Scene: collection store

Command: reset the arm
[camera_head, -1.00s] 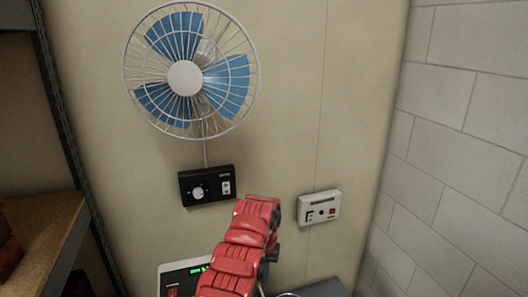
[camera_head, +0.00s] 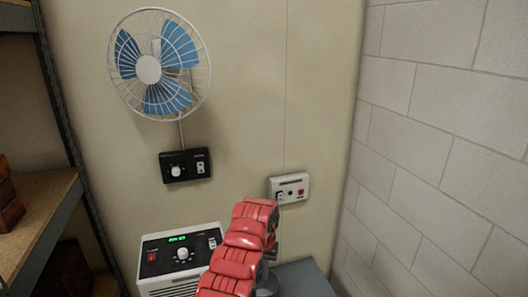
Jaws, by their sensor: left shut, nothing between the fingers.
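My left gripper (camera_head: 258,214), with red segmented covers, reaches up from the bottom middle of the head view. It is shut with nothing held. Its tip is just left of and below a small white wall box (camera_head: 289,188) and seems to stand in front of the wall; I cannot tell the exact gap. My arm below it covers the right edge of a white machine. My right gripper is not in view.
A blue-bladed wall fan (camera_head: 148,70) hangs above a black control box (camera_head: 186,166). The white machine (camera_head: 160,246) with a green display stands below. A grey surface (camera_head: 304,280) lies right of my arm. A shelf (camera_head: 40,225) stands at left, a block wall (camera_head: 445,150) at right.

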